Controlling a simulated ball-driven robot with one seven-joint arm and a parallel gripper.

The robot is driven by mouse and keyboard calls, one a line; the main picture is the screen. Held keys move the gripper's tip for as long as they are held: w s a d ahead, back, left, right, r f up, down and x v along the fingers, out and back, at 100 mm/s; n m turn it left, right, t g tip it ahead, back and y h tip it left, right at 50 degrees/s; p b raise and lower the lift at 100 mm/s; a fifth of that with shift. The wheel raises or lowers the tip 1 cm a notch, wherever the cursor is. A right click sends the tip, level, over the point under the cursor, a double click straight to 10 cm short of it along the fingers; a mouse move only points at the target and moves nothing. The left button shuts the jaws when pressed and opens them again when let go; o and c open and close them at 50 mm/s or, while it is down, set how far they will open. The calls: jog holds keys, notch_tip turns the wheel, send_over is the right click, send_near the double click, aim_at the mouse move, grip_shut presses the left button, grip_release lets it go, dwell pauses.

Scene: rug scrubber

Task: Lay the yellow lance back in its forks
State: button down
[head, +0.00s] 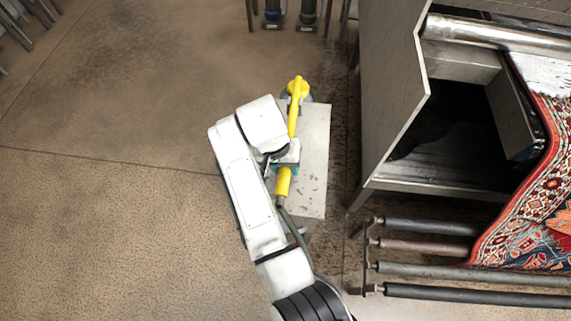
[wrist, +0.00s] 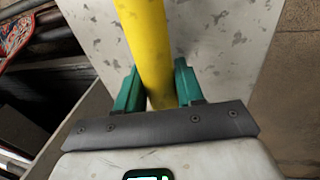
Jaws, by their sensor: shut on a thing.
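The yellow lance (head: 294,118) lies lengthwise over a pale worn metal surface (head: 316,148), with a thicker yellow head at its far end. Its near yellow part (head: 283,182) shows below my gripper, and a dark hose runs from it towards my arm. My gripper (head: 287,165) is shut around the lance near its middle. In the wrist view the lance (wrist: 148,45) passes between the two green fingers (wrist: 153,88). I cannot make out the forks clearly; a grey-blue part shows under the lance's far end. Whether the lance touches anything below is unclear.
A metal machine cabinet (head: 392,95) stands to the right, with a patterned rug (head: 530,205) hanging out. Several rollers (head: 430,226) stick out below it. Dark-footed stands (head: 273,22) are at the top.

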jog(key=c, duration=0.6)
grip_release()
jog(key=v, duration=1)
jog(key=shift+r, duration=0.4)
